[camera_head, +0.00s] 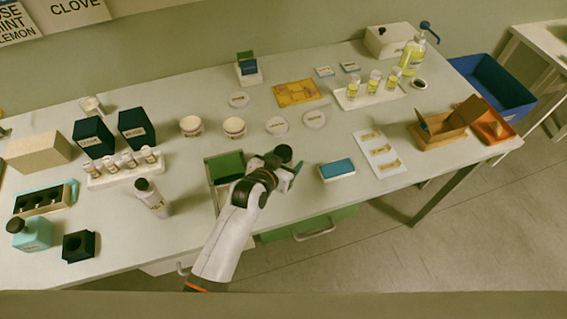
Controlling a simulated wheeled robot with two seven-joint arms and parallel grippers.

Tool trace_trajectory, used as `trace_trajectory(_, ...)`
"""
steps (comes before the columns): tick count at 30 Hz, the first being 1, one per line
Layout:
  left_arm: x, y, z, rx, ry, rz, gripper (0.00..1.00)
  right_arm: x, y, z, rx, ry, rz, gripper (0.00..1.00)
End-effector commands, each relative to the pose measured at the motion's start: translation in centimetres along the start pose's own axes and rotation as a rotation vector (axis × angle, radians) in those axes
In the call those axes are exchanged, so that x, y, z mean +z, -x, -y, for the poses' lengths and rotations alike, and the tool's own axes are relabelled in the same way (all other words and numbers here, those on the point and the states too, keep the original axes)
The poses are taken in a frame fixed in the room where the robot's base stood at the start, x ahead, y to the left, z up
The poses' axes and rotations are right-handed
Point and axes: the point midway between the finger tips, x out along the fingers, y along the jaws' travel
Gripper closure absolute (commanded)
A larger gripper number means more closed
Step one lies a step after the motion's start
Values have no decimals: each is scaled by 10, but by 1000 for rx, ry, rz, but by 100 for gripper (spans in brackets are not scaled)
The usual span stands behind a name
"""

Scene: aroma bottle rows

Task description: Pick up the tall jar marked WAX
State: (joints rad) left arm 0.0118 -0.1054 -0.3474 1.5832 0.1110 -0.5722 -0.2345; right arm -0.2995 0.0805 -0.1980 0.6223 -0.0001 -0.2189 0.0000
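A tall grey jar (152,198) with a dark lid stands slightly tilted in the picture on the table's left front part. Its label is too small to read. My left arm comes in from the lower left, and its gripper (287,168) is over the front middle of the table. A dark round top (283,153) shows right at the gripper; whatever is below it is hidden by the gripper. I cannot read WAX on anything, nor tell whether the fingers are closed on this dark-topped thing. My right gripper is not in view.
A green-lined open box (226,165) stands left of the gripper, a blue-topped box (337,169) right of it. Two short jars (234,127) and several pale discs (277,125) lie behind. A vial rack (125,169) and dark boxes (93,137) stand at the left.

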Motion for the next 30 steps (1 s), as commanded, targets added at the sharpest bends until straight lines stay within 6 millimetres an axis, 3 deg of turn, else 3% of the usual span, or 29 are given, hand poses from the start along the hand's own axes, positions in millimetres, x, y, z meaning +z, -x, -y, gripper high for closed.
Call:
trace_trajectory(5, 0, 0, 0, 0, 0, 0, 34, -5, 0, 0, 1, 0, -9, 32)
trace_trajectory(13, 0, 0, 0, 0, -1, 0, 78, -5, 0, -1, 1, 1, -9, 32)
trace_trajectory(23, 6, 4, 0, 0, -1, 3, 79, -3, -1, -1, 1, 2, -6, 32)
trace_trajectory(30, 46, 25, 0, 1, -2, 6, 79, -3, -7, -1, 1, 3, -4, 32)
